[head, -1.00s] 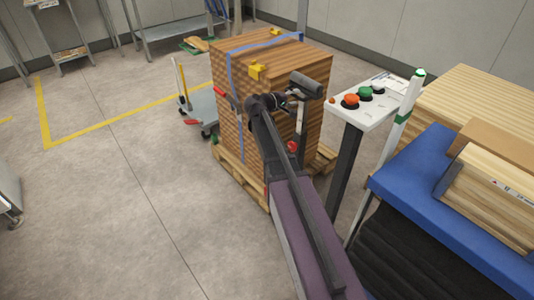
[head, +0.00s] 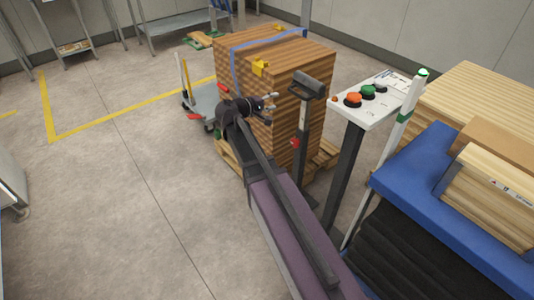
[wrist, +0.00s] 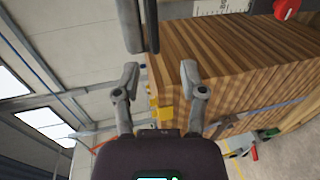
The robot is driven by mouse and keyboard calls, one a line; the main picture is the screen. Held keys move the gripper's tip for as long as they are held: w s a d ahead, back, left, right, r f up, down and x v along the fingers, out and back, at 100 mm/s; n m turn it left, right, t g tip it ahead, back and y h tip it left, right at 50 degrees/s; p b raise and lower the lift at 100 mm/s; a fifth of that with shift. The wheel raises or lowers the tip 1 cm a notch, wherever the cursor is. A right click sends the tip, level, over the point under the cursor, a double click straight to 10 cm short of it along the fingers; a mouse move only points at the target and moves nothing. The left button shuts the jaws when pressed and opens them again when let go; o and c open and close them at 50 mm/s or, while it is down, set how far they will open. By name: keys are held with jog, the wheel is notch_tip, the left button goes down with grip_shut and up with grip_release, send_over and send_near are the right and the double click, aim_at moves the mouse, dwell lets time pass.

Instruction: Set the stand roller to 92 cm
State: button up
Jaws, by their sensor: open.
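The stand roller has a dark roller head (head: 308,84) on an upright post (head: 301,135) with a red knob (head: 295,143) partway down. It stands in front of the wood stack, left of the button panel. My gripper (head: 272,102) is open and empty, left of the post and a little below the roller head, apart from both. In the wrist view its two fingers (wrist: 160,76) are spread. There the roller head (wrist: 146,24) lies at the top edge, with a white scale (wrist: 221,7) and the red knob (wrist: 287,8) to its right. The scale reading is too small to tell.
A strapped wood stack (head: 300,62) on a pallet is close behind my gripper. A button panel (head: 372,97) stands right of the roller. A blue-topped table (head: 410,185) with boards is at the right.

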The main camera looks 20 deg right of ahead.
jog(key=s+a+f+m+g+y+p, duration=0.1)
jog(key=s+a+f+g+y+p, duration=0.1)
jog(key=s, duration=0.7)
jog(key=s+a+f+m+g+y+p, duration=0.2)
jog(key=s+a+f+y+p, duration=0.2)
jog(key=s+y, duration=0.5)
jog(key=shift+s+a+f+m+g+y+p, duration=0.2)
jog(key=shift+a+m+g+y+p, duration=0.15)
jog(key=shift+a+p, duration=0.55)
jog(key=shift+a, duration=0.1)
jog(key=w+d+r+n+t+h+b, duration=0.2)
jog(key=w+h, duration=0.4)
jog(key=w, duration=0.3)
jog(key=w+d+r+n+t+h+b, duration=0.1)
jog(key=w+d+r+h+b, duration=0.3)
jog(key=w, duration=0.4)
jog(key=shift+w+d+r+n+t+h+b, duration=0.2)
jog(key=shift+w+r+n+t+h+b, duration=0.2)
jog(key=shift+r+t+h, duration=0.5)
